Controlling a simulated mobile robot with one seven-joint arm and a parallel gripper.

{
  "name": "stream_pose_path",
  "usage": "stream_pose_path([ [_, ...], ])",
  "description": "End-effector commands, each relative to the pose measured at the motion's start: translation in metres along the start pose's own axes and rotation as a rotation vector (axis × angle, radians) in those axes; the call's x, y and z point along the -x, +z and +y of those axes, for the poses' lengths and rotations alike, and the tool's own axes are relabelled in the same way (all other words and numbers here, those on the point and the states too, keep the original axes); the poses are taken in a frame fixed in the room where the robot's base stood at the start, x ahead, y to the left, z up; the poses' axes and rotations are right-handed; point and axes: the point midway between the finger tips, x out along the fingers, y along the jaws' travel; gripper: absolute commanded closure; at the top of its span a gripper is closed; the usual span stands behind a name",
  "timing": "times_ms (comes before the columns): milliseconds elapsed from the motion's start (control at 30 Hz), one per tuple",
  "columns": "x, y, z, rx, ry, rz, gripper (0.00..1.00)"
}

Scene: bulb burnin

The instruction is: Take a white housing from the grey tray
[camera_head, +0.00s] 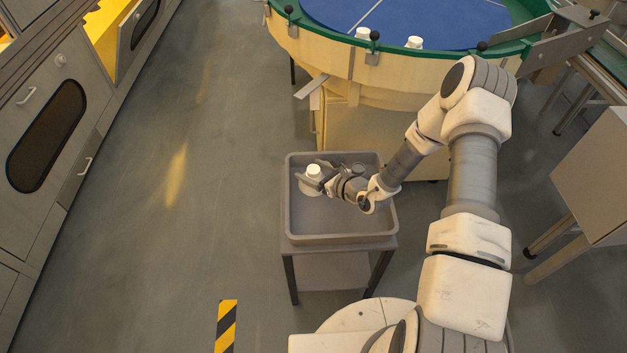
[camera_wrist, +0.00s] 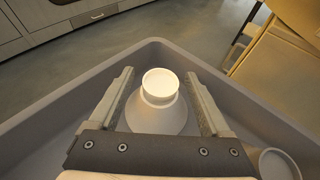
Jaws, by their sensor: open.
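The grey tray (camera_head: 340,239) stands on a small low table in the head view; its wall also shows in the wrist view (camera_wrist: 60,108). A white housing (camera_head: 313,171) stands upright inside it, wide at the base with a round white top. In the wrist view this housing (camera_wrist: 158,108) sits between my open fingers, with a gap on each side. My gripper (camera_head: 318,178) is low in the tray at the housing. A second white housing (camera_wrist: 275,163) shows partly at the lower right of the wrist view. In the head view my wrist hides part of the tray.
Grey cabinets (camera_head: 75,95) line the left. A grey box-like surface (camera_head: 595,175) is at the right. The floor left of the tray is clear.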

Motion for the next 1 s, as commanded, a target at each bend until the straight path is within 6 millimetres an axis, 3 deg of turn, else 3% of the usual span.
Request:
stream_pose_path([
  [67,0.001,0.000,0.000,0.000,0.000,0.000,0.19],
  [500,0.001,0.000,0.000,0.001,0.000,0.000,0.98],
  [800,0.002,0.002,0.000,0.001,-0.001,0.000,1.00],
  [1000,0.009,0.019,-0.001,0.002,-0.001,0.000,1.00],
])
